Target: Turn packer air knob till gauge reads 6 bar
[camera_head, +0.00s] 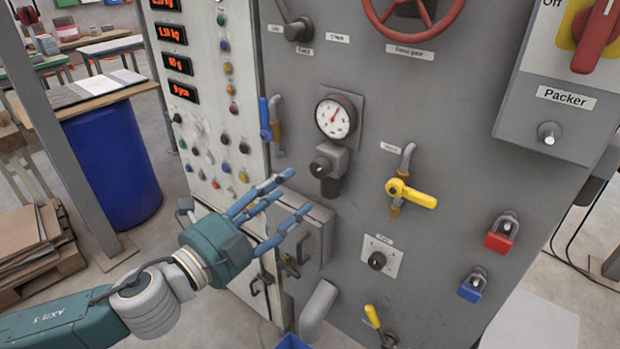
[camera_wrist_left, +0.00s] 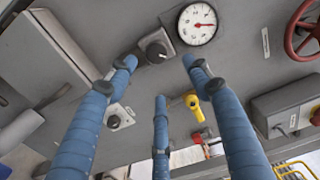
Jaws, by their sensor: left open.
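The round white pressure gauge (camera_head: 336,117) has a red needle pointing up and slightly right in the head view; its numbers are too small to read. The gauge also shows in the wrist view (camera_wrist_left: 197,23). Just below it in the head view is the dark air knob (camera_head: 321,166) on a grey regulator body; the knob also shows in the wrist view (camera_wrist_left: 156,48). My left gripper (camera_head: 287,206) has its blue fingers spread and empty, below and left of the knob in the head view. In the wrist view the fingers (camera_wrist_left: 160,72) point toward the panel, with the knob beyond them. My right gripper is not in view.
A yellow lever valve (camera_head: 410,194), a small plate-mounted knob (camera_head: 377,260) and red (camera_head: 502,232) and blue (camera_head: 473,285) padlocks are right of the gripper. A blue-handled valve (camera_head: 267,118) is left of the gauge. A grey pipe (camera_head: 318,311) juts out below.

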